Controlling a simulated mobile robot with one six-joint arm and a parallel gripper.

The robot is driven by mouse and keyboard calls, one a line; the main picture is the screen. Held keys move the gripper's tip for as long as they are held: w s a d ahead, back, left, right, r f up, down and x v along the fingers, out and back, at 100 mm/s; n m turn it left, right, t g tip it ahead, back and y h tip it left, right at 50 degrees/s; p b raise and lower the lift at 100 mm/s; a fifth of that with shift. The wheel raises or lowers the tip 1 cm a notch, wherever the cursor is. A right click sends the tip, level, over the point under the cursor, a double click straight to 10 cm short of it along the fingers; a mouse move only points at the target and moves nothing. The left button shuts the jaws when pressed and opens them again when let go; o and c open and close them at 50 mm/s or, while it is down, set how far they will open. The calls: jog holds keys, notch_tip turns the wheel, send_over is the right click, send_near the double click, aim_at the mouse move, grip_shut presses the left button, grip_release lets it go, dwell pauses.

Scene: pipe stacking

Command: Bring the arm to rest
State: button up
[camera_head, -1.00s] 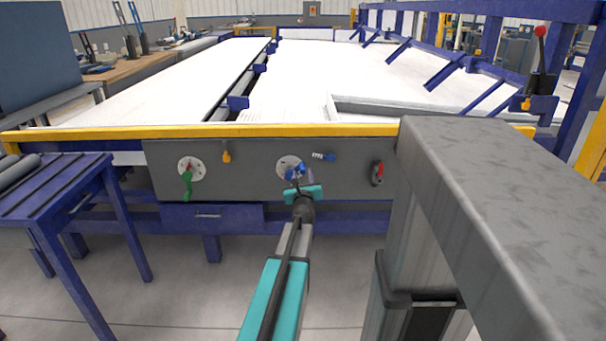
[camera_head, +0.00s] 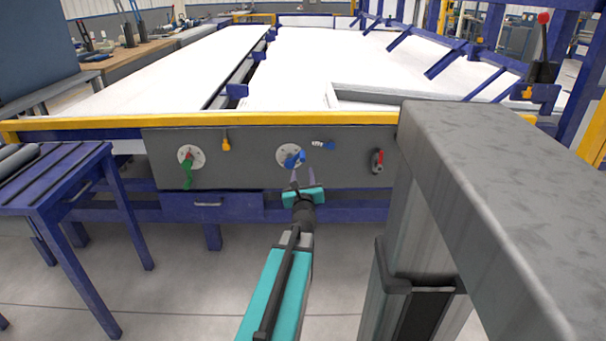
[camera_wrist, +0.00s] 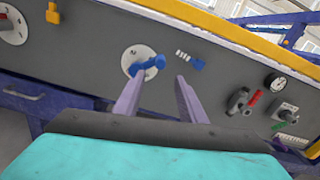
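My gripper (camera_head: 303,180) is in front of the grey panel (camera_head: 240,172), a little below the blue valve handle (camera_head: 294,160). Its two purple fingers are spread apart with nothing between them. In the wrist view my gripper (camera_wrist: 160,95) points up at the panel, and the blue handle (camera_wrist: 148,66) on its round white plate stands beyond and between the fingertips, apart from them. My teal arm (camera_head: 275,295) reaches forward from the bottom of the head view.
The panel also carries a green handle (camera_head: 187,168), a red-handled valve (camera_head: 377,160) and a yellow piece (camera_head: 226,144). A yellow rail (camera_head: 240,121) runs above it. A blue rack (camera_head: 60,180) with pipes stands left. Open floor lies below the panel.

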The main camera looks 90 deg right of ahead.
jog(key=shift+a, duration=0.25)
dwell(0.4)
